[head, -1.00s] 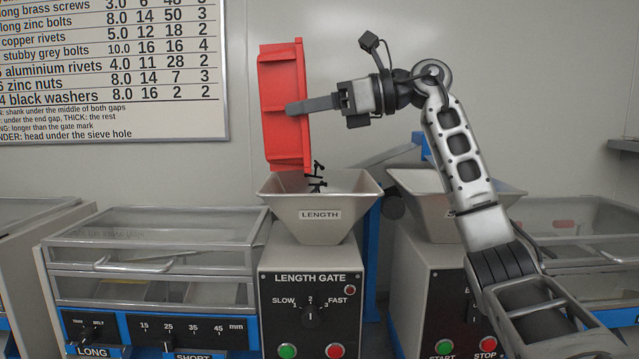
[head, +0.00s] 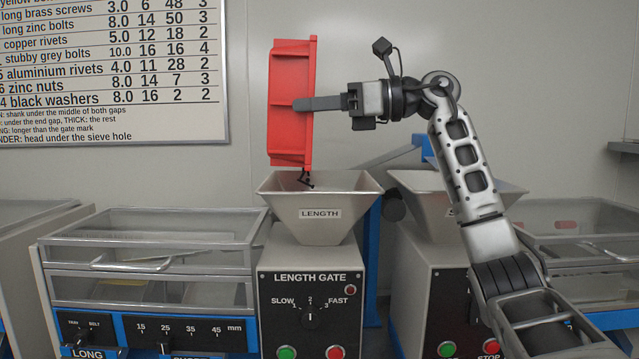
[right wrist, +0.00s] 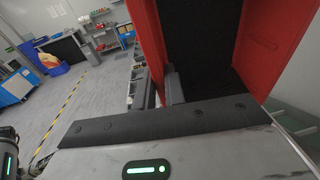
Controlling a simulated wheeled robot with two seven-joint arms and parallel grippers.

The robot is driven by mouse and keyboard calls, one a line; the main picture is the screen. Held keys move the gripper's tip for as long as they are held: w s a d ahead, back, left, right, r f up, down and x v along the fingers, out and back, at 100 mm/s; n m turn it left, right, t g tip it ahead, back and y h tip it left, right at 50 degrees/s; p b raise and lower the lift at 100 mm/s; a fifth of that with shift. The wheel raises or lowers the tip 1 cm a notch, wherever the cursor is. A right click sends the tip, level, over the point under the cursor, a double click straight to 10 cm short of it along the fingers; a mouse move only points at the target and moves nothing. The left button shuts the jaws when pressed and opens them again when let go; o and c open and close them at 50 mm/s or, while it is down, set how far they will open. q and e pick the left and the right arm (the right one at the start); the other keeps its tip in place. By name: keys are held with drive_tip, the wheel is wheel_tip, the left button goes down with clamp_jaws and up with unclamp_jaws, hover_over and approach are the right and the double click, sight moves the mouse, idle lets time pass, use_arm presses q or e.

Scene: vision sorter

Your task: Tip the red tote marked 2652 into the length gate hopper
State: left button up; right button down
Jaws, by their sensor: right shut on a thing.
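The red tote (head: 289,82) stands on end, tipped up above the length gate hopper (head: 320,213) in the head view. Its lower end is just over the hopper's rim. A few dark pieces (head: 306,180) hang or fall from its lower end into the hopper mouth. My right gripper (head: 305,104) is shut on the tote's wall at its right side. In the right wrist view the tote's red walls (right wrist: 273,38) and dark inside show close to the fingers. No marking can be read on the tote. My left gripper is not in view.
The LENGTH GATE machine (head: 311,290) carries the hopper and has a speed dial and buttons. A second hopper (head: 425,205) stands close at the right, behind my right arm. A clear-topped bin unit (head: 160,250) is at the left. A wall chart (head: 110,75) hangs above.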

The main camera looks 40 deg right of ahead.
use_arm(q)
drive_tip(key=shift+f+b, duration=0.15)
drive_tip(key=shift+b, duration=0.25)
use_arm(e)
drive_tip(key=shift+s+d, duration=0.15)
drive_tip(key=shift+r, duration=0.1)
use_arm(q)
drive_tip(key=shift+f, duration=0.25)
use_arm(e)
drive_tip(key=shift+d, duration=0.1)
use_arm(q)
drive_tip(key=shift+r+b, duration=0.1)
drive_tip(key=shift+b, duration=0.3)
use_arm(e)
drive_tip(key=shift+s+d+t+y, duration=0.1)
drive_tip(key=shift+s+t+y, duration=0.05)
drive_tip(key=shift+t+y, duration=0.15)
use_arm(q)
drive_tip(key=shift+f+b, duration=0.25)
drive_tip(key=shift+b, duration=0.3)
use_arm(e)
drive_tip(key=shift+s+d+t, duration=0.15)
drive_tip(key=shift+d+t, duration=0.05)
drive_tip(key=shift+t, duration=0.1)
